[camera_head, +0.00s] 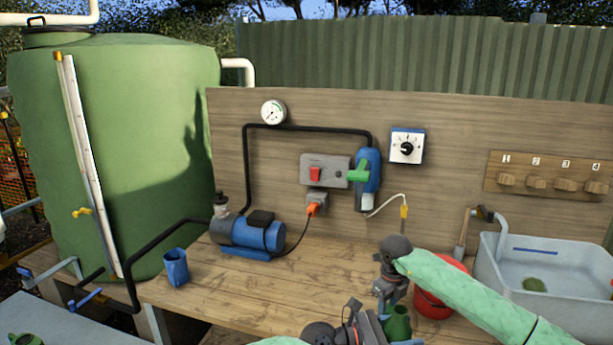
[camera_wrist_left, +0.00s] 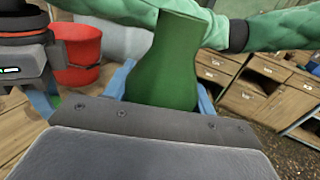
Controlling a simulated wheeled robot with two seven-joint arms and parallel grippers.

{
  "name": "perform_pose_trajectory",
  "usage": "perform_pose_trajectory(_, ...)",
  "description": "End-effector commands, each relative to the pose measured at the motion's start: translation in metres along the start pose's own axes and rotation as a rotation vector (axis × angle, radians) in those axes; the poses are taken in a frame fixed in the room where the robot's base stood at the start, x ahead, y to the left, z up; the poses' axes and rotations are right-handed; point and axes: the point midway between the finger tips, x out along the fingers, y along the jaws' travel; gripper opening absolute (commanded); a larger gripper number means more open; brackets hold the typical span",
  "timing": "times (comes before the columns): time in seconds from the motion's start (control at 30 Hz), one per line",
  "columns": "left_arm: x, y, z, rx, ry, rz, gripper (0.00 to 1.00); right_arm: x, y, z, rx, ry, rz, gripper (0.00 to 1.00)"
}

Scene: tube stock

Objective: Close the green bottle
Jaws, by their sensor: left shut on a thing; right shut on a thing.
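The green bottle (camera_head: 398,325) is near the bottom of the head view, at the table's front. My left gripper (camera_head: 392,341) is shut on its lower body, with blue fingers on both sides. I cannot see the bottle's mouth clearly.
A red bucket (camera_head: 437,303) stands just behind the bottle, partly covered by my right arm. A grey sink tub (camera_head: 495,262) is at the right. A blue cup (camera_head: 176,268) and a blue pump (camera_head: 247,235) stand on the left of the wooden table (camera_head: 300,280), whose middle is clear.

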Motion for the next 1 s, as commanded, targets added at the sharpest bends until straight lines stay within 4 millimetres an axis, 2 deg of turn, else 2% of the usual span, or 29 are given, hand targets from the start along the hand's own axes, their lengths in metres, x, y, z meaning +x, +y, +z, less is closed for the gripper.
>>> perform_pose_trajectory(0.8, -0.088, 0.055, -0.043, -0.002, 0.000, 0.106, 0.14, 0.000, 0.000, 0.000, 0.000, 0.000, 0.000, 0.13)
perform_pose_trajectory(1.0, -0.094, 0.057, -0.042, 0.002, -0.001, 0.124, 0.14, 0.000, 0.000, 0.000, 0.000, 0.000, 0.000, 0.13)
